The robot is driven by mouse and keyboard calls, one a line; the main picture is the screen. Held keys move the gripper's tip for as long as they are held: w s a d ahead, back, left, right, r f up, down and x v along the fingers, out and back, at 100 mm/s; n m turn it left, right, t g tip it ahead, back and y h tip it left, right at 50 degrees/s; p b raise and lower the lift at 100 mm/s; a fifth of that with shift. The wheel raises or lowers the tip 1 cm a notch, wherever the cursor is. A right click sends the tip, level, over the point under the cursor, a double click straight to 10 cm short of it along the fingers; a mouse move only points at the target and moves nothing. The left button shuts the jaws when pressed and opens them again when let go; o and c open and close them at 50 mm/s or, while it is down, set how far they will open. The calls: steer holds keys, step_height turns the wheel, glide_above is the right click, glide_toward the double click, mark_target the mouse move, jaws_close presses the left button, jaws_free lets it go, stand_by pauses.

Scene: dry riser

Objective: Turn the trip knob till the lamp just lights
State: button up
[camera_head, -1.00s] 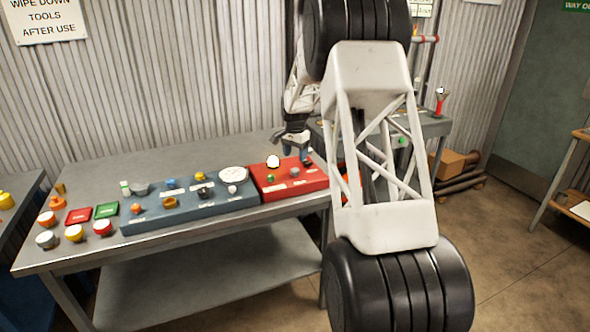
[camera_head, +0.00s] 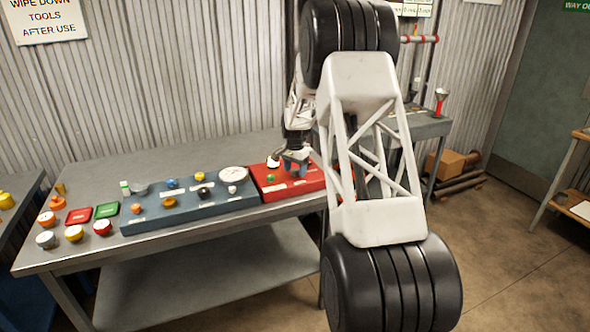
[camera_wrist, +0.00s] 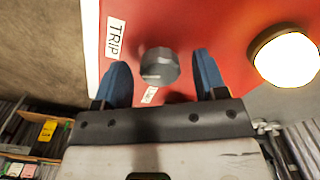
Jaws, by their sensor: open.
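The trip knob (camera_wrist: 158,66) is a grey round knob on the red panel, beside a white label reading TRIP (camera_wrist: 116,38) in the wrist view. My gripper (camera_wrist: 162,75) is open, with one blue finger on each side of the knob and a gap to each. In the head view my gripper (camera_head: 296,167) is over the red box (camera_head: 308,185), and the knob is hidden there. The lamp (camera_wrist: 287,58) is a round, bright white dome in a dark ring at the right of the wrist view. It also looks white in the head view (camera_head: 273,162).
A blue-grey panel (camera_head: 150,221) with several knobs and a white dial (camera_head: 233,174) adjoins the red box on the left. Several coloured buttons, such as a red-topped one (camera_head: 102,228), stand at the left of the grey bench (camera_head: 75,255). A green knob (camera_head: 271,178) sits near my gripper.

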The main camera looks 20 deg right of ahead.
steer(key=c, duration=0.9)
steer(key=shift+c, duration=0.2)
steer(key=shift+n, duration=1)
steer(key=o, duration=0.9)
steer(key=shift+o, duration=0.2)
